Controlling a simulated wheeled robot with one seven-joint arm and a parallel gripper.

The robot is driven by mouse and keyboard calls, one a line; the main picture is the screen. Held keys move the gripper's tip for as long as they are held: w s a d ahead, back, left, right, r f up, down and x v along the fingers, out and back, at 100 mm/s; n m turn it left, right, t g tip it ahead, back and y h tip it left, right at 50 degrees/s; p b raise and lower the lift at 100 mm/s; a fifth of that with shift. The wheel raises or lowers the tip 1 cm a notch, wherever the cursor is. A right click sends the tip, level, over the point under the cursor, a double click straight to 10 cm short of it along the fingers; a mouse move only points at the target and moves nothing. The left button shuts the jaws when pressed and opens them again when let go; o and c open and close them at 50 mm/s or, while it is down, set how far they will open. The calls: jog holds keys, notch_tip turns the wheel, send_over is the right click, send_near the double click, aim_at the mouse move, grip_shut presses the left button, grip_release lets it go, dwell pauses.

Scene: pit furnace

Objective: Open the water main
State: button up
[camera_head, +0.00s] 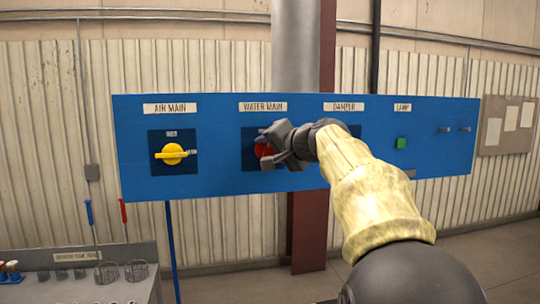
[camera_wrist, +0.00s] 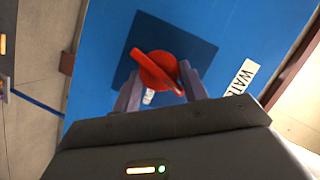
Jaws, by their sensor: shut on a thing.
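The water main valve is a red knob with a bar handle (camera_head: 264,150) on a dark square plate (camera_head: 247,160), under the WATER MAIN label (camera_head: 263,107) on the blue panel. In the wrist view the red knob (camera_wrist: 158,70) shows with its bar slanting from upper left to lower right. My gripper (camera_head: 268,148) is at the valve and hides part of it in the head view. In the wrist view its grey fingers (camera_wrist: 160,78) lie on either side of the red knob, shut on it. The right finger is against the bar's lower end.
On the blue panel (camera_head: 220,170), the yellow AIR MAIN valve (camera_head: 172,154) is to the left, its handle level. The DAMPER control is mostly behind my arm. A green LAMP button (camera_head: 401,143) is to the right. A grey bench (camera_head: 35,258) with baskets stands lower left.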

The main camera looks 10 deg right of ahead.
jog(key=m+b, duration=0.1)
jog(key=b, duration=0.1)
jog(key=f+m+t+y+b, duration=0.1)
jog(key=m+b, duration=0.1)
jog(key=shift+d+f+b, duration=0.1)
jog(key=shift+d+b, duration=0.05)
jog(key=shift+b, duration=0.25)
jog(key=m+b, duration=0.2)
jog(key=m+t+y+b, duration=0.1)
jog(key=m+b, duration=0.1)
jog(key=shift+f+m+t+b, duration=0.2)
jog(key=shift+m+t+b, duration=0.1)
jog(key=shift+b, duration=0.1)
jog(key=m+t+b, duration=0.1)
jog(key=m+b, duration=0.3)
jog(key=shift+f+m+t, duration=0.15)
jog(key=shift+m+t, duration=0.15)
jog(key=shift+t, duration=0.1)
jog(key=shift+w+a+m+t+h+b, duration=0.15)
jog(key=shift+m+t+b, duration=0.1)
jog(key=shift+m+b, duration=0.5)
jog(key=shift+s+a+m+t+h+b, duration=0.15)
jog(key=shift+m+t+b, duration=0.2)
jog(key=shift+m, duration=0.6)
jog(key=shift+w+d, duration=0.1)
